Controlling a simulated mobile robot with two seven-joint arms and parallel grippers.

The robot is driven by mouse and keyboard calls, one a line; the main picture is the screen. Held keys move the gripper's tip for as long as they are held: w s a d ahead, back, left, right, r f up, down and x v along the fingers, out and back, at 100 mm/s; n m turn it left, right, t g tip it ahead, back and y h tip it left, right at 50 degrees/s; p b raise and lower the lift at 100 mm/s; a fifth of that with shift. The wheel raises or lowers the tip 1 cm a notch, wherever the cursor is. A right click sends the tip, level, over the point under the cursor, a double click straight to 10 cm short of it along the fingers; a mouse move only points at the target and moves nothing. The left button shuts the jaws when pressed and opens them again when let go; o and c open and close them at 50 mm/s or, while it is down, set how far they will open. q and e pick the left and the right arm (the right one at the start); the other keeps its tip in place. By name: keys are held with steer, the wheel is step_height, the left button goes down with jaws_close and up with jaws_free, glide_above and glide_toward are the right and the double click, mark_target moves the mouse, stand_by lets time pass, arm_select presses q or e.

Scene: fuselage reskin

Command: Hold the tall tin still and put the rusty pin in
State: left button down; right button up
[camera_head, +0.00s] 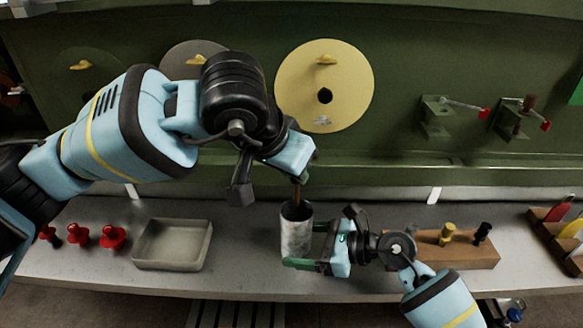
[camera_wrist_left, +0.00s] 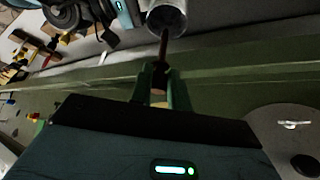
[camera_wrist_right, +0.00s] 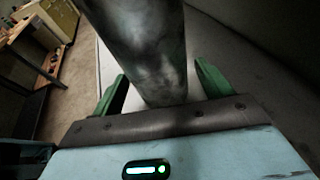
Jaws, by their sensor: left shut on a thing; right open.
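The tall tin (camera_head: 296,238) is a grey, stained metal cylinder standing upright on the bench, its mouth open. My left gripper (camera_head: 299,179) points down over it, shut on the rusty pin (camera_head: 296,195), a thin brown rod. The pin's lower end is at the tin's mouth; I cannot tell whether the tip is inside. The left wrist view also shows the pin (camera_wrist_left: 163,48) running toward the tin's opening (camera_wrist_left: 168,18). My right gripper (camera_head: 312,250) is open low around the tin, with one finger on each side (camera_wrist_right: 160,90); the right wrist view shows gaps beside the tin.
A shallow grey tray (camera_head: 173,245) and several red knobs (camera_head: 111,237) lie to the left. A wooden block (camera_head: 460,252) with a yellow and a black peg stands right, behind my right arm. The green wall carries a yellow disc (camera_head: 345,85) and brackets (camera_head: 437,118).

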steer(key=shift+a+f, duration=0.1)
steer(key=shift+a, duration=0.1)
steer(key=shift+c, duration=0.5)
steer(key=c, duration=0.7)
steer(key=shift+o, duration=0.2)
